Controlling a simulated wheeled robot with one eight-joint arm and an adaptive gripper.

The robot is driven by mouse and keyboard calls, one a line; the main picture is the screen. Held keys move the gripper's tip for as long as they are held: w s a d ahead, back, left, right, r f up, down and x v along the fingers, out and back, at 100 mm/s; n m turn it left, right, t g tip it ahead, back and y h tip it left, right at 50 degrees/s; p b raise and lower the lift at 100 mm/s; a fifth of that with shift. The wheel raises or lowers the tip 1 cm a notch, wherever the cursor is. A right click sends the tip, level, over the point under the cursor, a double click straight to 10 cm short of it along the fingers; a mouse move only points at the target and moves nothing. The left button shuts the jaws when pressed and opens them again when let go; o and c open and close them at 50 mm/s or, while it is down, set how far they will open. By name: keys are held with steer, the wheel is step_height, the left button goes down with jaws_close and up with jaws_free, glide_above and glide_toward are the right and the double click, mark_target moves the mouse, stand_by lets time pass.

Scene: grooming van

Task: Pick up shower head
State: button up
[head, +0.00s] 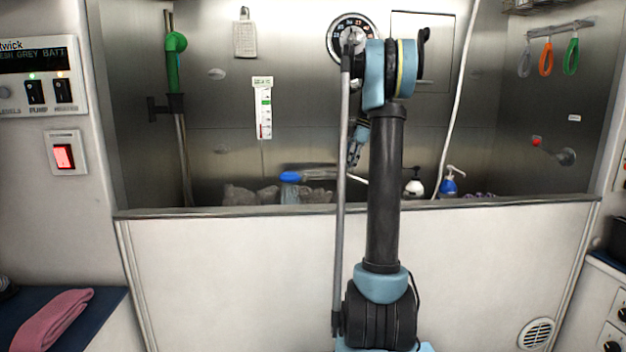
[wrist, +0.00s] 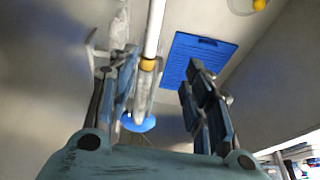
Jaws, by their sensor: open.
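The shower head has a blue round face (head: 290,177), a grey handle and a white hose, and lies in the tub just behind the front wall's rim. In the wrist view its grey handle (wrist: 142,92) has an orange ring where the white hose joins, and the blue face shows below. My gripper (head: 354,162) points down into the tub, near the hose end of the handle. In the wrist view my gripper (wrist: 162,72) is open and empty. The handle appears between the fingers, closer to the left one; I cannot tell the depth gap. My arm hides part of the tub.
The tub's front rim (head: 240,211) runs between my base and the shower head. Clear lumpy items (head: 240,195) lie left of it. A white bottle (head: 414,188) and a blue bottle (head: 447,185) stand right. The wrist view shows a blue slotted panel (wrist: 208,47).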

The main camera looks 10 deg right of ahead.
steer(key=w, duration=0.2)
glide_toward(312, 175)
steer(key=d+f, duration=0.2)
steer(key=f, duration=0.1)
steer(key=w+d+f, duration=0.1)
steer(key=shift+w+d+f, duration=0.1)
steer(key=shift+d+f, duration=0.15)
steer(key=shift+f, duration=0.15)
steer(key=a, duration=0.3)
steer(key=shift+a, duration=0.35)
steer(key=shift+x, duration=1.45)
jaws_close()
